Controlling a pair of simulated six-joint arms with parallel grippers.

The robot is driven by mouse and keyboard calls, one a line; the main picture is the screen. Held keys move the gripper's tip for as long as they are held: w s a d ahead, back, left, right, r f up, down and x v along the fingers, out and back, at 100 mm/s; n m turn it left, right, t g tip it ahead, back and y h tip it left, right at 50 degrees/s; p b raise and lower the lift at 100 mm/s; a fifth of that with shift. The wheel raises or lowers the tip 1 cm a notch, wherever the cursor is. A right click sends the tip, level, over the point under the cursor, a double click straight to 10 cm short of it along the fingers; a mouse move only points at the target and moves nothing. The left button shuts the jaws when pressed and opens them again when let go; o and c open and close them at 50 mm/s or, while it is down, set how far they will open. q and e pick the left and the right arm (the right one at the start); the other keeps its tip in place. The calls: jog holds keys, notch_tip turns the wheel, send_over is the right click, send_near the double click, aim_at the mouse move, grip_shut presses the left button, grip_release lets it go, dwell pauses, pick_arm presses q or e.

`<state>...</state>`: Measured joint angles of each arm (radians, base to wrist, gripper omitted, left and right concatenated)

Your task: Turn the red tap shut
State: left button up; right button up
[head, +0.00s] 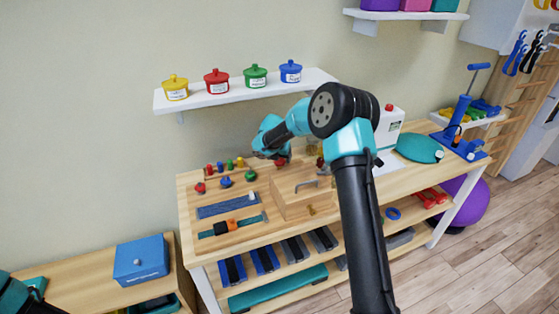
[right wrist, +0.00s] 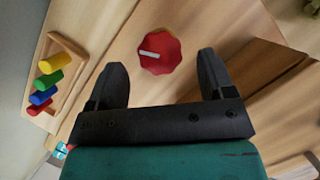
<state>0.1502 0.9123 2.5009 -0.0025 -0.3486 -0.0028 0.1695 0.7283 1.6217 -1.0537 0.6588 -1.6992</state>
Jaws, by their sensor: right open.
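The red tap (right wrist: 160,52) is a lobed red knob with a white bar on its face, pointing toward the left of the right wrist view. A little brass-yellow shows behind its rim. My right gripper (right wrist: 162,78) is open, with one dark finger to each side of the tap and a gap between; neither finger appears to touch it. In the head view a bit of red (head: 281,161) shows just below my right gripper (head: 268,154), over the back of the bench; the arm hides much there. My left gripper is out of view; only part of its arm shows at lower left.
A peg rack (right wrist: 45,68) with coloured pegs stands left of the tap in the wrist view. Red (head: 200,187), blue (head: 225,182) and green (head: 250,176) knobs stand on the bench (head: 186,230). A wall shelf (head: 240,95) with lidded pots hangs above.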

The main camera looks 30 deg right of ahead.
jog(key=shift+x, duration=1.2)
jog(key=shift+c, duration=0.3)
jog(key=c, duration=0.9)
jog(key=shift+o, duration=0.2)
jog(key=shift+m, duration=0.4)
